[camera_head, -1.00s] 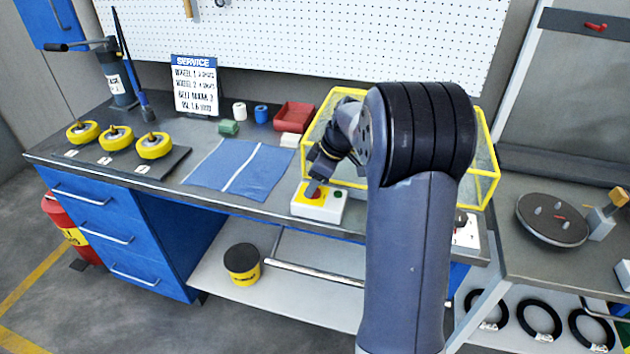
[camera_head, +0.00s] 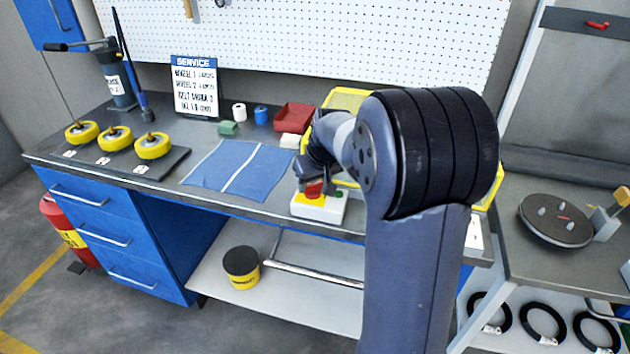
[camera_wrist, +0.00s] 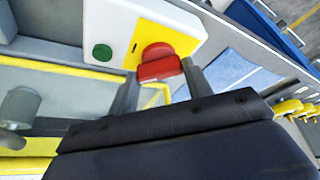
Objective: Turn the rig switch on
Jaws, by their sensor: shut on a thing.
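The rig switch (camera_head: 318,208) is a white box with a yellow plate and a red knob (camera_head: 314,189), at the front edge of the bench in the head view. In the wrist view, the box (camera_wrist: 115,22) shows a green button (camera_wrist: 102,53) beside the yellow plate. The red knob (camera_wrist: 157,52) has a bar-shaped handle. My gripper (camera_head: 316,184) is over the switch, its fingers on either side of the red handle and shut on it. The fingers also show in the wrist view (camera_wrist: 162,75). My arm hides part of the bench behind.
A yellow-framed clear guard (camera_head: 345,100) stands right behind the switch. A blue cloth (camera_head: 238,170), a red bin (camera_head: 294,118) and several yellow wheels (camera_head: 117,138) lie to the left. A round plate with pegs (camera_head: 555,222) is on the right-hand bench.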

